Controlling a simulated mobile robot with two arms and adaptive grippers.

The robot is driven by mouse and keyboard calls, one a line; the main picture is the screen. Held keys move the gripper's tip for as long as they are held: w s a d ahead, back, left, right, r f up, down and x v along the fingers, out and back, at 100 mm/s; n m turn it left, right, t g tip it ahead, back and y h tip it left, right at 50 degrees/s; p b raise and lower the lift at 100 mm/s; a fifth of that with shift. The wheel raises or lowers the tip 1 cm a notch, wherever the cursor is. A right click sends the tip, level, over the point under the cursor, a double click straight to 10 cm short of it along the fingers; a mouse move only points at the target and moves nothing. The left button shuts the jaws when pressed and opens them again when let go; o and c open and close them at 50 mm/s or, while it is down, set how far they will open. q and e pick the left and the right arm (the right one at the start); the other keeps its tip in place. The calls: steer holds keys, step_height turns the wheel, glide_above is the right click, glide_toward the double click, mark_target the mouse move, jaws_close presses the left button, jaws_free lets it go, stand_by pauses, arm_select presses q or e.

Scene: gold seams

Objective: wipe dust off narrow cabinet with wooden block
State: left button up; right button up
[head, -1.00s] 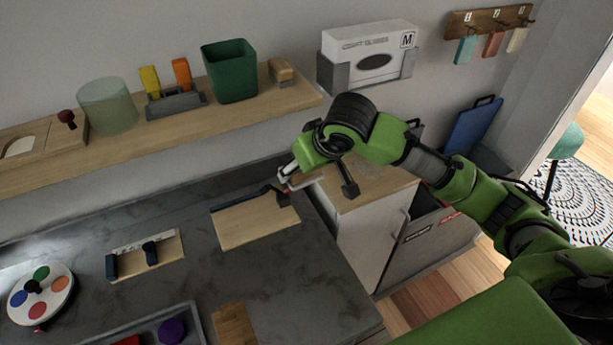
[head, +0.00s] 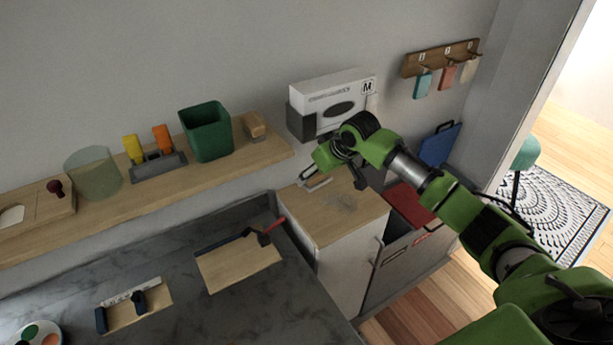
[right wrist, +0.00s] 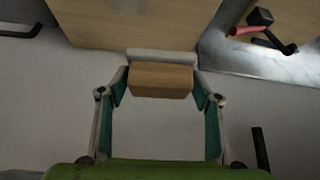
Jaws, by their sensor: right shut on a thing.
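The narrow cabinet (head: 362,222) has a light wooden top and a white front. Greyish dust smudges (head: 342,203) mark the middle of its top. My right gripper (head: 312,182) is at the back left of the cabinet top, near the wall. In the right wrist view my right gripper (right wrist: 160,82) is shut on the wooden block (right wrist: 160,80), a tan block with a pale strip along its far side. The cabinet top (right wrist: 125,22) lies beyond the block there. I cannot tell whether the block touches it. My left gripper is not in view.
A shelf (head: 90,222) with a green bin (head: 206,130) and a glove box (head: 331,103) are on the wall behind. Left of the cabinet, the grey counter (head: 215,318) holds a board (head: 238,266) and a red-handled tool (head: 270,232). A red-lidded bin (head: 408,205) stands right.

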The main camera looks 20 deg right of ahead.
steer(key=d, duration=0.1)
steer(key=w+d, duration=0.1)
steer(key=shift+d+f+p, duration=0.2)
steer(key=shift+d+p, duration=0.2)
steer(key=shift+w+d+f, duration=0.1)
steer(key=shift+d+f, duration=0.05)
steer(key=shift+d, duration=0.05)
step_height(320, 180, down, 6)
steer(key=b, duration=0.7)
steer(key=shift+f, duration=0.95)
